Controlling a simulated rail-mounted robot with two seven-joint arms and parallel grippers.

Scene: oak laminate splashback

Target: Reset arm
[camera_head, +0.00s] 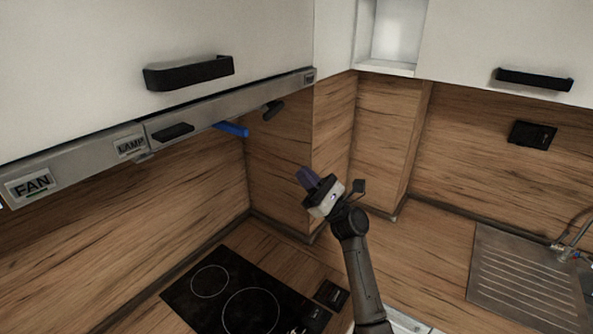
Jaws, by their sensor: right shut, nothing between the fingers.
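My right arm comes up from the bottom of the head view. Its gripper (306,179) is raised in front of the oak corner, above the counter and to the right of the hob. Its dark fingers point up and to the left. They are shut with nothing between them, and they touch nothing that I can see. My left gripper is not in view.
A black hob (238,292) lies on the counter below. A range hood strip (75,165) with FAN and LAMP labels runs under the white cabinets, with a blue piece (232,130) beneath. A metal sink (525,275) is at right. Air around the gripper is free.

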